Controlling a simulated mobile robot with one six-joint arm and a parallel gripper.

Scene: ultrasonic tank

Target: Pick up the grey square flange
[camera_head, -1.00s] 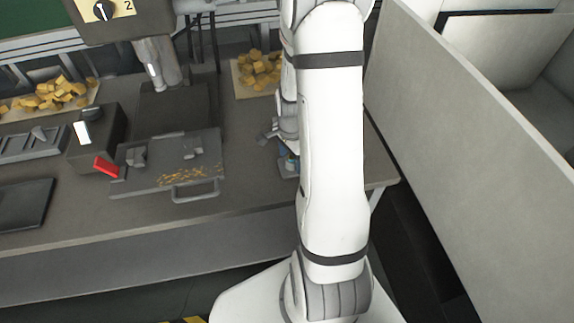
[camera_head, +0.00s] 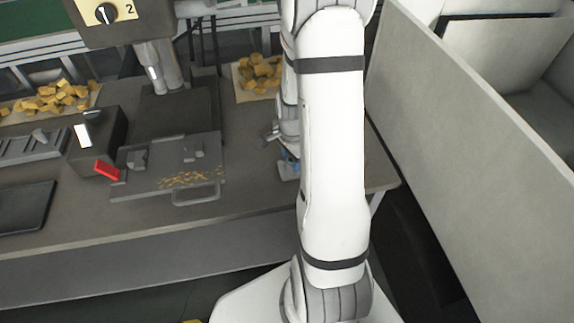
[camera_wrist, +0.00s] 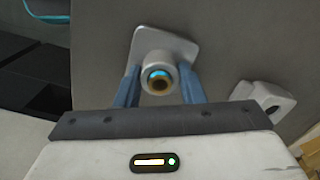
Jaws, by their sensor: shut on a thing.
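The grey square flange (camera_wrist: 180,42) shows in the wrist view as a rounded square plate with a round collar facing me. The collar has a blue ring and a brass-coloured bore. My gripper (camera_wrist: 158,86) is shut on the flange, with one blue finger on each side of the collar. I cannot tell whether the plate touches the grey surface behind it. In the head view my gripper (camera_head: 288,168) is a small blue shape beside my white arm, over the right part of the bench. My arm partly hides it there, and the flange is not clear.
Another grey fitting (camera_wrist: 265,104) with a hole lies to the right in the wrist view. A pale partition wall (camera_head: 460,130) stands to the right.

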